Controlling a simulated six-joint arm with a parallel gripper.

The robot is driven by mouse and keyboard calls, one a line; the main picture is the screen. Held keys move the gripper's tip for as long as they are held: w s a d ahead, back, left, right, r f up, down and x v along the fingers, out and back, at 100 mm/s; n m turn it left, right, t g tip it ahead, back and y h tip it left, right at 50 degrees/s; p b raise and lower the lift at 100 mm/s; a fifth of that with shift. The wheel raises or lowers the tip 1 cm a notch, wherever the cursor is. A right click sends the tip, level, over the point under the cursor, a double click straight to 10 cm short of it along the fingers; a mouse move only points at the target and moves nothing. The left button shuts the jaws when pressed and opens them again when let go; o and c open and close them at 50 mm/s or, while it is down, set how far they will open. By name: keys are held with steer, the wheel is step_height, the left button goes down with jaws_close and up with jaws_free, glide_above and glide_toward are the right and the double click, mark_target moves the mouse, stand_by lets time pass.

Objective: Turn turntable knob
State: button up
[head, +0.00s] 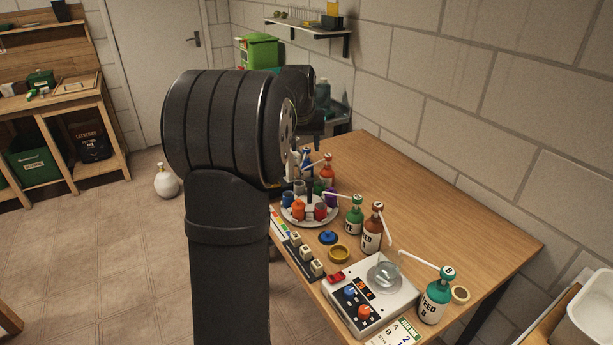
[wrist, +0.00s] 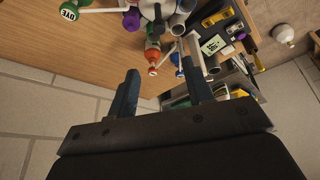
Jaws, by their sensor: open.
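The turntable (head: 309,222) is a round pale disc on the wooden table, carrying several coloured cups. A dark upright knob (head: 310,190) stands near its middle, partly hidden among the cups and my arm. An orange-red bottle (wrist: 153,52) shows beyond the fingertips. In the head view my arm hides the gripper.
Pump bottles stand close to the turntable: a green one (head: 354,215), a brown one (head: 372,228) and a red one (head: 327,172). The table's right part (head: 450,220) is clear, with a block wall behind.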

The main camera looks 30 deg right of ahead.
mark_target(310, 179)
steer(key=w+d+f, duration=0.1)
steer(key=f, duration=0.4)
steer(key=w+d+f+m, duration=0.1)
steer(key=w+d+f, duration=0.1)
steer(key=f, duration=0.3)
steer(key=w+d+f+m, duration=0.1)
steer(key=f, duration=0.4)
steer(key=shift+w+d+f, duration=0.15)
steer(key=shift+w+f, duration=0.05)
steer(key=shift+w, duration=0.15)
steer(key=c, duration=1)
